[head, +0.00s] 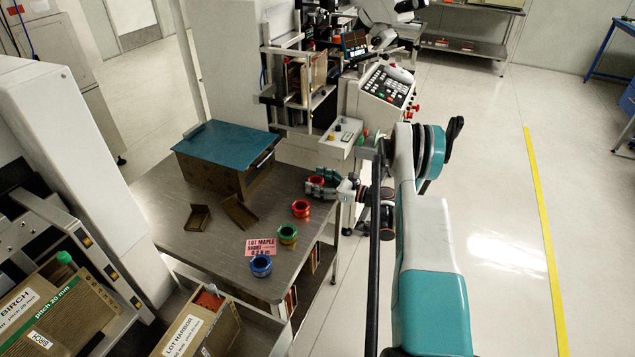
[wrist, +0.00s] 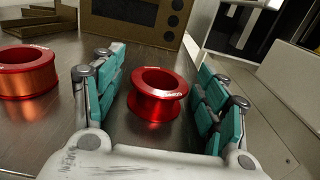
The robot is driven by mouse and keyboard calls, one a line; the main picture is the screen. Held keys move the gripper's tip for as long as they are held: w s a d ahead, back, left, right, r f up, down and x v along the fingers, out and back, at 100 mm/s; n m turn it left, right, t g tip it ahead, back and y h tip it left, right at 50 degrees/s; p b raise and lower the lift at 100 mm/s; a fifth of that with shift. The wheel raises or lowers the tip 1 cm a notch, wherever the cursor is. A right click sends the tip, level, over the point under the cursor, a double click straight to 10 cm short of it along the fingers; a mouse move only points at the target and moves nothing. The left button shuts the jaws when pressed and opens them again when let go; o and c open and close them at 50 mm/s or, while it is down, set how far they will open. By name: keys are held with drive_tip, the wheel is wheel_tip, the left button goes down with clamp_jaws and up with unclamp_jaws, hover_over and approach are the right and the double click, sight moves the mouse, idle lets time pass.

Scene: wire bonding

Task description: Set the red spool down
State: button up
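A red spool (wrist: 157,100) stands upright on the metal table between the fingers of my gripper (wrist: 158,75). The gripper is open, with narrow gaps visible on both sides of the spool. In the head view my gripper (head: 322,187) is near the table's right edge, around the same red spool (head: 316,181), which its fingers partly hide. A second red spool (head: 300,208) stands just in front of it on the table; in the wrist view that spool (wrist: 27,72) is left of the left finger, apart from it.
A green spool (head: 288,236) and a blue spool (head: 261,266) stand further forward, beside a pink label card (head: 261,247). A brown box with a teal lid (head: 225,145) stands at the back. Two small brown trays (head: 240,212) lie left. The table's (head: 170,225) left part is clear.

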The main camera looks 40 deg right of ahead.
drive_tip(key=p+v, duration=0.3)
drive_tip(key=v, duration=0.9)
drive_tip(key=shift+p, duration=0.4)
